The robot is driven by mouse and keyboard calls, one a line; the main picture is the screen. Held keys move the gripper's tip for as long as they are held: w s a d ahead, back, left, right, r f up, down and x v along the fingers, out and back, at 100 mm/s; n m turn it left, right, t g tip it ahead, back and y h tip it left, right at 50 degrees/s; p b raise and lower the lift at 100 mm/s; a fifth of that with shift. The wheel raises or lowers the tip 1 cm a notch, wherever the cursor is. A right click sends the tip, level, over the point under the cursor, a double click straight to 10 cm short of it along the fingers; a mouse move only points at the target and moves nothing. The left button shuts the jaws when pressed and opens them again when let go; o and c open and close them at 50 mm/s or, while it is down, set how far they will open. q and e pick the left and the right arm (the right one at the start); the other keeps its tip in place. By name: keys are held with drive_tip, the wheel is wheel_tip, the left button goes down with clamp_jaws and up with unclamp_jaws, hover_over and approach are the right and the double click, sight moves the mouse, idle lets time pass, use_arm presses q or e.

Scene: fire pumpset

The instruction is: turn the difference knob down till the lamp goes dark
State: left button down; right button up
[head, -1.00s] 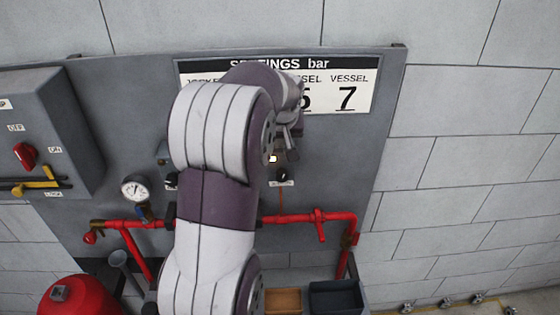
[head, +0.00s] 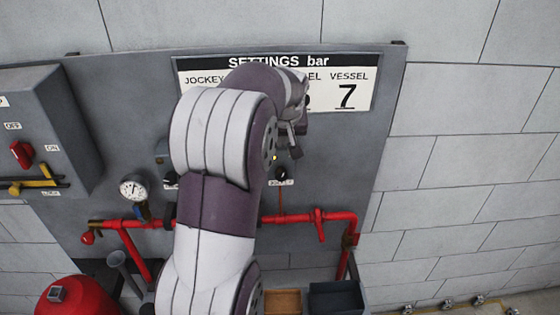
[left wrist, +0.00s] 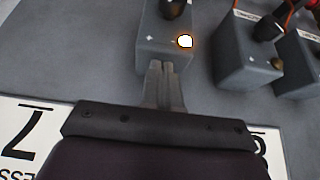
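A black knob (head: 282,174) sits on the panel with a small label below it, too small to read. A small lit lamp (head: 274,158) shows just above it. In the left wrist view the knob (left wrist: 174,8) is cut by the top edge, on a grey box (left wrist: 150,42), and the lamp (left wrist: 185,41) glows white with an orange rim. My left gripper (head: 295,154) is in front of the panel just above the knob. Its fingers (left wrist: 162,68) are together and empty, pointing at the box's lamp face; touch cannot be told. My right gripper is not in view.
Two more grey boxes with knobs (left wrist: 265,28) stand to the right in the wrist view. The settings sign (head: 347,95) is behind my arm. A pressure gauge (head: 133,188), red pipes (head: 290,218) and a switch cabinet (head: 60,130) are on the panel.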

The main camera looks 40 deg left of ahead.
use_arm(q)
drive_tip(key=shift+s+d+b, duration=0.2)
drive_tip(key=shift+b, duration=0.15)
wheel_tip(320, 180, up, 6)
drive_tip(key=p, duration=0.4)
drive_tip(key=shift+p, duration=0.3)
drive_tip(key=shift+d, duration=0.1)
